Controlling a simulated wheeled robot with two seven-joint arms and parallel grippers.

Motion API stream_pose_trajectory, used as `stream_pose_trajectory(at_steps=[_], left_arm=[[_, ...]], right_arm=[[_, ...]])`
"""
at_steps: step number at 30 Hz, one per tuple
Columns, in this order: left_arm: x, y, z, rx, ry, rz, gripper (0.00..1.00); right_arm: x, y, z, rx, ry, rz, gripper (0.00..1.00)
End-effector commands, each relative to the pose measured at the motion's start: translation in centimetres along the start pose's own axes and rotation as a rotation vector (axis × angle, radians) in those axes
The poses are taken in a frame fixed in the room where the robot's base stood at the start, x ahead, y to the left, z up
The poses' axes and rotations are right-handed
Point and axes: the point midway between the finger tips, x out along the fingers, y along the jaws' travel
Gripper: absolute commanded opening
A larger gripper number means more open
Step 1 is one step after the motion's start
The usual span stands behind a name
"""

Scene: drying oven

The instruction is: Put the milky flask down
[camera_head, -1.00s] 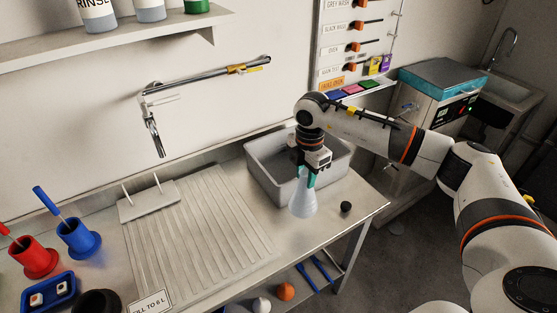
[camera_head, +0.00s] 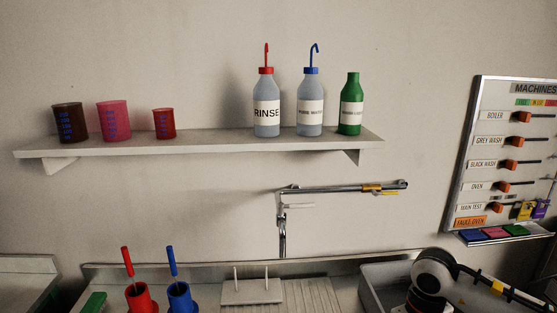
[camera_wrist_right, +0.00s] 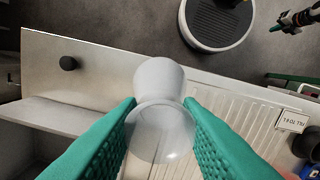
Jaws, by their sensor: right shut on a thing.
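The milky flask (camera_wrist_right: 159,78) is pale and cloudy, between the two green fingers of my right gripper (camera_wrist_right: 160,104) in the right wrist view. The gripper is shut on it. My left gripper is in neither view.
A small black stopper (camera_wrist_right: 68,63) lies on the bench beside the flask. The ribbed drainboard (camera_wrist_right: 240,105) lies to the right in the wrist view. A grey basin (camera_head: 375,292), red pot (camera_head: 140,299) and blue pot (camera_head: 180,298) show along the head view's bottom.

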Motion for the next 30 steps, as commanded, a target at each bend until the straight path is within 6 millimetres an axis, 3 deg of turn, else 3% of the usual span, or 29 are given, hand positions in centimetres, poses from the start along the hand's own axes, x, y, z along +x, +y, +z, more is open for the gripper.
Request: stream_pose_trajectory(at_steps=[24, 30], left_arm=[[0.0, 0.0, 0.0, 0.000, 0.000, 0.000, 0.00], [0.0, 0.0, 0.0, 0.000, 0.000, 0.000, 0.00]], right_arm=[[-0.8, -7.8, 5.2, -2.140, 0.002, 0.007, 0.00], [-1.1, -9.1, 6.4, -2.564, 0.003, 0.014, 0.00]])
